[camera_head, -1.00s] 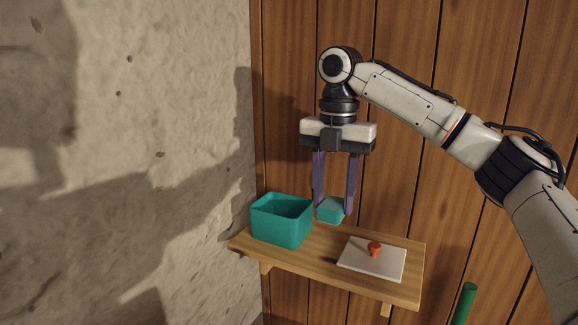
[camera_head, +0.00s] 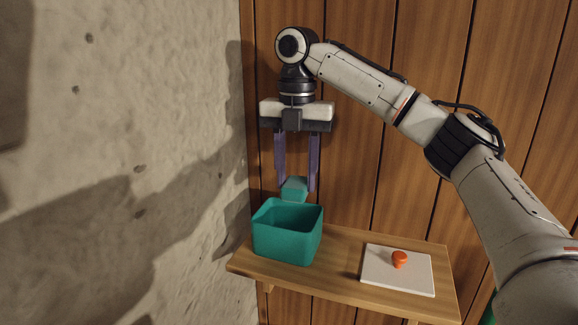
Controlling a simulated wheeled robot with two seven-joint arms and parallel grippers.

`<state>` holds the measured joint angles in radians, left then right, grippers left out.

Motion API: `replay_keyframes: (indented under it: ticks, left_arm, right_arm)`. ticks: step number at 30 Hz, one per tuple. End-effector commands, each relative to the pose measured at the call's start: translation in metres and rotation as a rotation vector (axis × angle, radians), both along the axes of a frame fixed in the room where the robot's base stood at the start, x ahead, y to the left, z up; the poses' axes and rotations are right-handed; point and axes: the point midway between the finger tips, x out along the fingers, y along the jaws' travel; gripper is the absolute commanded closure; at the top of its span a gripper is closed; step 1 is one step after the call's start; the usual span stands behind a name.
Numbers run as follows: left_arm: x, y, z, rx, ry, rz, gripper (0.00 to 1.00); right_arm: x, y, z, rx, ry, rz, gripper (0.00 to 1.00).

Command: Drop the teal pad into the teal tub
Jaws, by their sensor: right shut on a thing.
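The teal pad (camera_head: 294,189) is a small light-teal block. My right gripper (camera_head: 297,188) points down and is shut on it, with a purple finger on each side. The pad is above the back part of the teal tub (camera_head: 282,245), and its lower edge shows near the tub's far rim. I cannot tell exactly how far it is above the rim. The tub is an open square box on the left end of a wooden shelf. The part of its inside that shows looks empty; its floor is mostly hidden. My left gripper is not in view.
The wooden shelf (camera_head: 345,284) is narrow and fixed at the plank wall. A white board (camera_head: 378,277) with an orange-red knob-like piece (camera_head: 399,259) lies on its right part. A rough stone wall (camera_head: 120,140) rises on the left. Bare shelf shows between tub and board.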

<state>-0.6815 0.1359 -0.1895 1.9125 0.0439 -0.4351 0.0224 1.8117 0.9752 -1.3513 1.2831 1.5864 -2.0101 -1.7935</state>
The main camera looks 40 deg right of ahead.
Motion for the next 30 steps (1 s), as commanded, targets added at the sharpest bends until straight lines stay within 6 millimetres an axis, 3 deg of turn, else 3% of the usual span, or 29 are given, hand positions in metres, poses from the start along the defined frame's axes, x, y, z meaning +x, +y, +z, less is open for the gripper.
replay_keyframes:
  ticks: [9,23,24,27,30]
  left_arm:
    - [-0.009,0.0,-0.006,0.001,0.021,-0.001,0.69]
    - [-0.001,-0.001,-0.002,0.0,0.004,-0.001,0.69]
    - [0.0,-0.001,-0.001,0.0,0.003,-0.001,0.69]
    - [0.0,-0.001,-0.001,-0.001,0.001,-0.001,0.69]
    - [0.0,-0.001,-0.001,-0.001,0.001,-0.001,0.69]
  right_arm:
    - [0.0,0.0,-0.036,0.0,0.004,0.001,0.83]
    - [0.0,0.0,-0.045,-0.001,-0.001,-0.001,0.83]
    - [0.0,0.0,-0.045,-0.001,-0.001,-0.001,0.58]
    - [0.0,0.0,-0.045,-0.001,-0.001,-0.001,0.42]
    - [0.0,0.0,-0.045,-0.001,-0.001,-0.001,0.4]
